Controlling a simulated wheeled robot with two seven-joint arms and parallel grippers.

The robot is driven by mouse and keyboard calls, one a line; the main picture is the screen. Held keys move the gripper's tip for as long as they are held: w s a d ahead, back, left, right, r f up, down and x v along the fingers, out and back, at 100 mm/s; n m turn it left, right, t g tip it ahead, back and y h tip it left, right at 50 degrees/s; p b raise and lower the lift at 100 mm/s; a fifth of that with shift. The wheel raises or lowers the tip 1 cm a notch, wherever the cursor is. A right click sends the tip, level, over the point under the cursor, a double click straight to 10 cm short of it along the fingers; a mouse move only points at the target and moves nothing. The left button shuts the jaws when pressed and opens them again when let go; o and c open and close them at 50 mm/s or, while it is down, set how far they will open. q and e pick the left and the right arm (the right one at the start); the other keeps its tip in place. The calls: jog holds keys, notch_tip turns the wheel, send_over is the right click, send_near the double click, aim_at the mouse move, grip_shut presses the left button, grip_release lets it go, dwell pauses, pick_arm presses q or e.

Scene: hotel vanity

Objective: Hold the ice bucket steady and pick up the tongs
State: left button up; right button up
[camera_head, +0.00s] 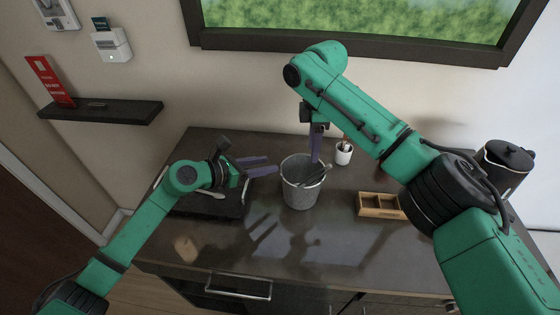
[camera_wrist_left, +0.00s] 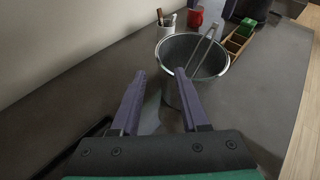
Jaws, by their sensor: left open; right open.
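The grey metal ice bucket (camera_head: 301,192) stands upright on the dark vanity top; it also shows in the left wrist view (camera_wrist_left: 176,93). The tongs (camera_wrist_left: 202,50) lean inside it, their upper end above the rim; in the head view they show partly at the bucket's mouth (camera_head: 318,175). My left gripper (camera_head: 277,166) is open, just left of the bucket, its fingers pointing at the bucket wall; in the left wrist view its fingers (camera_wrist_left: 163,82) look spread with the bucket beyond. My right gripper (camera_head: 316,158) is open, pointing down over the bucket's mouth; its fingertips are partly hidden.
A wooden divided box (camera_head: 380,205) sits right of the bucket and a white cup with sticks (camera_head: 343,153) behind it. A black kettle (camera_head: 505,168) stands at the far right. A dark tray (camera_head: 228,207) lies under my left gripper. The counter front is clear.

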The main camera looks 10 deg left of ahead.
aim_at(288, 167)
pick_arm(q)
jog(key=x, duration=0.9)
grip_shut()
jog(key=shift+f, duration=0.1)
dwell(0.9)
